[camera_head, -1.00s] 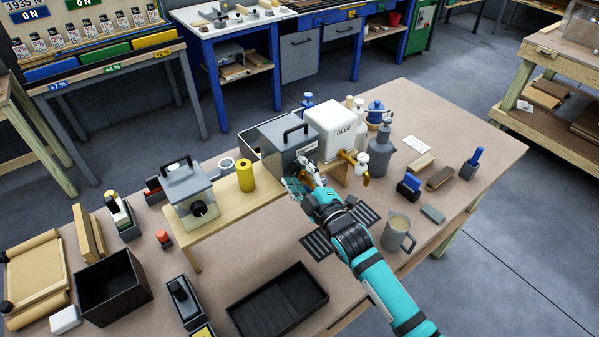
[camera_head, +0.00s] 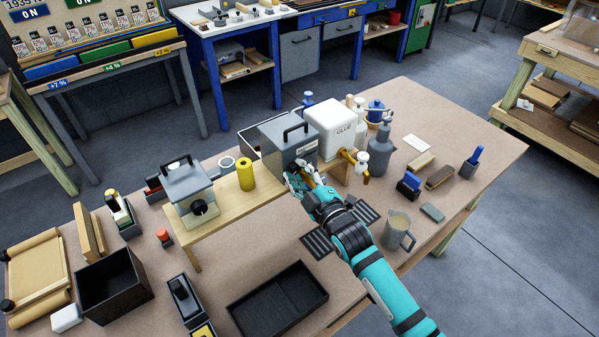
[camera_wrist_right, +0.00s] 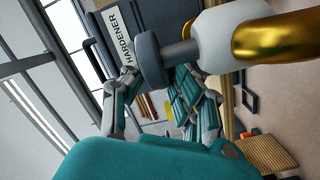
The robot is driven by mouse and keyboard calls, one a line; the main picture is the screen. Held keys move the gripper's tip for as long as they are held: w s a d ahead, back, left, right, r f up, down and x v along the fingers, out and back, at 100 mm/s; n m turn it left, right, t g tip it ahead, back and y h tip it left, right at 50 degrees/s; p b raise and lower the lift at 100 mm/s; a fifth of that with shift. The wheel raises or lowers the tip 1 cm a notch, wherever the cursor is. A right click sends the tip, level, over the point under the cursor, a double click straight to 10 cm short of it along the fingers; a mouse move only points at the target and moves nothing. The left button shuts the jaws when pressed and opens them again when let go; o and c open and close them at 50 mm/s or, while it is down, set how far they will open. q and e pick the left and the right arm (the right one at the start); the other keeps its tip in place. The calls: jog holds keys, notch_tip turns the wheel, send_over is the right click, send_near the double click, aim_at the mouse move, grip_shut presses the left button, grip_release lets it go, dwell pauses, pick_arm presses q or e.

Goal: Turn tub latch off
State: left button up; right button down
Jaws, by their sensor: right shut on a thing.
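The grey hardener tub (camera_head: 283,136) with a black top handle stands in the middle of the table, left of the white glue tank (camera_head: 331,128). My right gripper (camera_head: 303,178) is at the tub's lower front, by the glue tap. In the right wrist view, the tub (camera_wrist_right: 178,15) shows its HARDENER label, and my gripper (camera_wrist_right: 150,85) has its fingers close in front of it. The gripper is shut on a small part at the tub's front, seemingly the tub latch. My fingers and a grey round knob (camera_wrist_right: 150,60) hide the latch itself. My left gripper is not in view.
The glue tank's brass tap (camera_head: 350,156) is close beside my right gripper; its brass spout (camera_wrist_right: 280,38) fills the wrist view's upper right. A black tray (camera_head: 305,290) lies in front. A yellow cylinder (camera_head: 246,174) stands left.

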jog(key=m+p, duration=0.1)
jog(key=m, duration=0.1)
jog(key=shift+m, duration=0.4)
jog(key=shift+m+g, duration=0.5)
jog(key=shift+m, duration=0.8)
jog(key=shift+f+p, duration=0.1)
jog(key=shift+p, duration=0.2)
jog(key=c, duration=1)
grip_release()
jog(key=v, duration=1.2)
jog(key=shift+s, duration=0.1)
